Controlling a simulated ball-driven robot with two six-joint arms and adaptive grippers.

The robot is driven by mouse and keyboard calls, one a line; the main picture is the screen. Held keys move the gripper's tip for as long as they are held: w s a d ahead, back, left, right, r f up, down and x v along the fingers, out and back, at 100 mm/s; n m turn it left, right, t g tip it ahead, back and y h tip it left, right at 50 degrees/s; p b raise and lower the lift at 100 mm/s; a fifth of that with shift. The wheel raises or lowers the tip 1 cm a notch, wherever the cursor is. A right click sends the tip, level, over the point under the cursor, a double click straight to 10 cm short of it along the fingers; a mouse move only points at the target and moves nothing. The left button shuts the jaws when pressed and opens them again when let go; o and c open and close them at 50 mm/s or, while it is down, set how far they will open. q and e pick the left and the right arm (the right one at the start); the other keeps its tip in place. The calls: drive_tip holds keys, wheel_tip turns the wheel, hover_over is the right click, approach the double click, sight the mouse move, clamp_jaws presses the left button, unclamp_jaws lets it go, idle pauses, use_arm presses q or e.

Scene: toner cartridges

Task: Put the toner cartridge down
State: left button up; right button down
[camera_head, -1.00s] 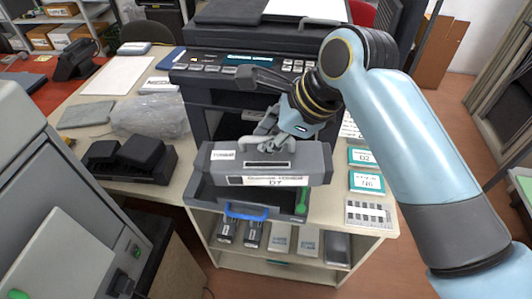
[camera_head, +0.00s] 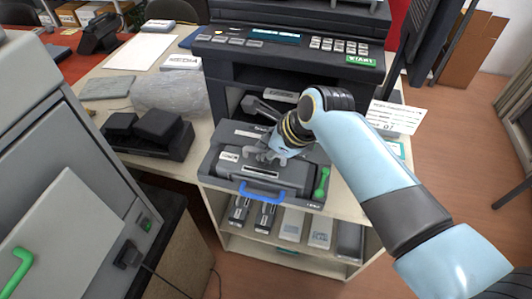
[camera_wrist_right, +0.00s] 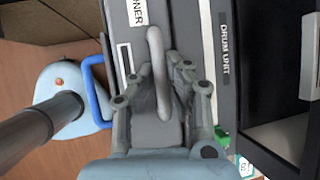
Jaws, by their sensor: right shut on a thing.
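The grey toner cartridge (camera_head: 285,180) sits low in the dark drum unit tray (camera_head: 314,201) in front of the printer. In the right wrist view the cartridge (camera_wrist_right: 138,45) shows its TONER label and a grey loop handle (camera_wrist_right: 157,62). My right gripper (camera_head: 264,153) is shut on the cartridge's handle from above. In the wrist view the gripper's fingers (camera_wrist_right: 165,85) lie on both sides of the handle. I cannot tell whether the cartridge is fully seated. My left gripper is not in view.
The tray has a blue handle (camera_head: 262,195) and a green lever (camera_head: 322,184). The printer (camera_head: 290,60) stands behind with its front open. Spare cartridges stand on the shelf (camera_head: 243,246) below. A black phone-like device (camera_head: 150,135) and a wrapped bag (camera_head: 172,92) lie to the left.

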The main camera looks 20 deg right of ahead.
drive_tip(key=shift+w+f, duration=0.1)
drive_tip(key=shift+f, duration=0.45)
drive_tip(key=c, duration=1.4)
unclamp_jaws()
drive_tip(key=shift+f, duration=0.15)
drive_tip(key=v, duration=1.2)
drive_tip(key=shift+d, duration=0.1)
